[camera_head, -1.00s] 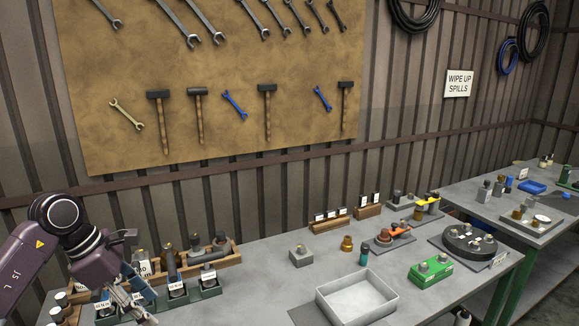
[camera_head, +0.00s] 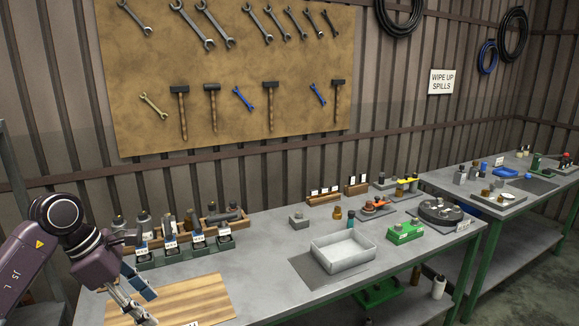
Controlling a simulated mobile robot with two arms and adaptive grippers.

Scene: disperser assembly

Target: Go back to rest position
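My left gripper (camera_head: 148,307) is at the lower left, pointing down and to the right. Its fingers look spread apart with nothing between them. It hangs in front of the grey workbench (camera_head: 262,262), over the left part of a wooden board (camera_head: 195,298). My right gripper is not in view.
A grey tray (camera_head: 343,251) sits on a dark mat mid-bench. Labelled parts stand in a green rack (camera_head: 180,252) at the left. A green box (camera_head: 404,233) and a round dark fixture (camera_head: 441,211) are at the right. A second bench (camera_head: 470,187) stands beyond.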

